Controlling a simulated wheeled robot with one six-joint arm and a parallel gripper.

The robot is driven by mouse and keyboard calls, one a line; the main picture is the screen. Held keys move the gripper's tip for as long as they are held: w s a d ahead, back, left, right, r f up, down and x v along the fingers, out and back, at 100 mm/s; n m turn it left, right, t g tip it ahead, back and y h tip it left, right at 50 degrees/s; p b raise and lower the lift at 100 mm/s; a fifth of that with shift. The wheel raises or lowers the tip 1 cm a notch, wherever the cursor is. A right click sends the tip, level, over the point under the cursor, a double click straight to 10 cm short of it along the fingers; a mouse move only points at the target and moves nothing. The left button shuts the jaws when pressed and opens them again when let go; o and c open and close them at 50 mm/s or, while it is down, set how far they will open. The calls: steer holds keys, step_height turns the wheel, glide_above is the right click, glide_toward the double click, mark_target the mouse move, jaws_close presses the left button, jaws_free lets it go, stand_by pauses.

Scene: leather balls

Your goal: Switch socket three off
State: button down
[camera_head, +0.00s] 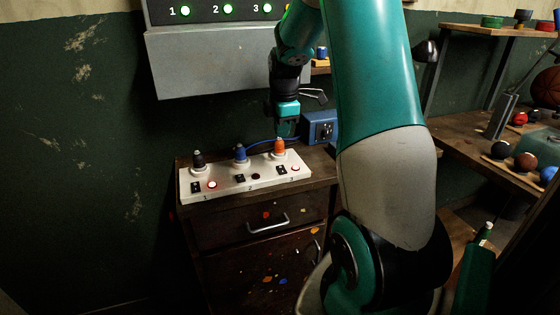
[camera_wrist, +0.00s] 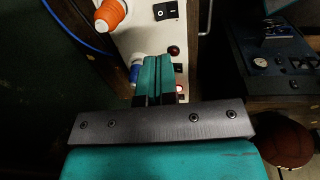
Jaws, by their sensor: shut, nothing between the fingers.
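A pale socket strip (camera_head: 230,184) lies on a wooden cabinet, with sockets numbered 1 to 3. Socket three, at the right end, holds an orange plug (camera_head: 279,147). Its black rocker switch (camera_head: 281,171) has a lit red lamp (camera_head: 295,167) beside it. In the wrist view the orange plug (camera_wrist: 109,14) and the switch marked O and I (camera_wrist: 165,11) are at the top edge. My gripper (camera_head: 287,134) is shut and empty, above the strip near the orange plug in the head view. In the wrist view its fingertips (camera_wrist: 159,62) cover part of the strip.
A blue plug (camera_head: 240,153) and a black plug (camera_head: 198,159) stand in the other sockets. Lamp one (camera_head: 212,184) is lit; lamp two (camera_head: 255,176) is dark. A grey wall box (camera_head: 215,62) hangs above, under lit green lamps. A blue box (camera_head: 320,128) stands behind right.

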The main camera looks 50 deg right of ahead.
mark_target(280, 167)
steer(key=f, duration=0.7)
steer(key=w+f+p, duration=0.1)
steer(key=f, duration=0.3)
steer(key=shift+w+d, duration=0.1)
steer(key=shift+d, duration=0.25)
